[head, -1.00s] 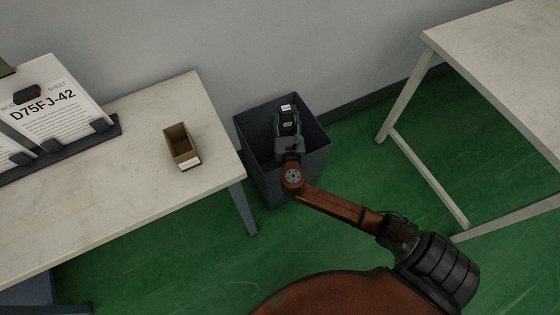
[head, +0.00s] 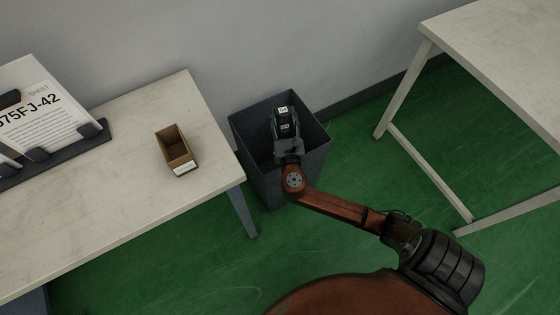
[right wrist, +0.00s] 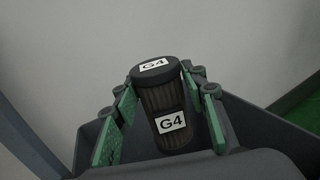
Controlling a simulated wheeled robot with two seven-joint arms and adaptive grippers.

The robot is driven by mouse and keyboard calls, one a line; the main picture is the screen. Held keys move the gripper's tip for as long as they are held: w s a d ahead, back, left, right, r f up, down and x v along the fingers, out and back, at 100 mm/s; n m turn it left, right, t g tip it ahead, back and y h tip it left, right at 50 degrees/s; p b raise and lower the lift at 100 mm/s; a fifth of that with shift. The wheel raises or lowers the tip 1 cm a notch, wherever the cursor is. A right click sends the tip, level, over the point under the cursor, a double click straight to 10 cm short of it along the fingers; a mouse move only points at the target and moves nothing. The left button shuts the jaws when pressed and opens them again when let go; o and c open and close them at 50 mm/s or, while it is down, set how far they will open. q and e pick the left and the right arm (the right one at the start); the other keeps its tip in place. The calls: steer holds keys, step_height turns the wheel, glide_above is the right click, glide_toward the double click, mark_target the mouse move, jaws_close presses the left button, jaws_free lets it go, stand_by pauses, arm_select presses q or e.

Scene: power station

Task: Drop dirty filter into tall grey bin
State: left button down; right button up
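The dirty filter (head: 284,120) is a dark, pleated cylinder with white G4 labels. It also shows upright in the right wrist view (right wrist: 163,105). My right gripper (right wrist: 158,85) has its green-padded fingers on both sides of the filter, with the tips against its sides. In the head view my right gripper (head: 285,132) is over the mouth of the tall grey bin (head: 275,181). The bin stands on the floor against the wall, and its rim shows around the gripper in the right wrist view (right wrist: 255,118). My left gripper is not in view.
A pale table (head: 110,215) stands left of the bin, with a small open cardboard box (head: 177,152) and a sheet holder (head: 60,150). Another pale table (head: 500,60) stands at the right. Green floor (head: 385,180) is clear between the bin and the right table.

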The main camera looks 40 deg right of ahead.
steer(key=o, duration=0.4)
steer(key=shift+c, duration=0.2)
steer(key=v, duration=1.2)
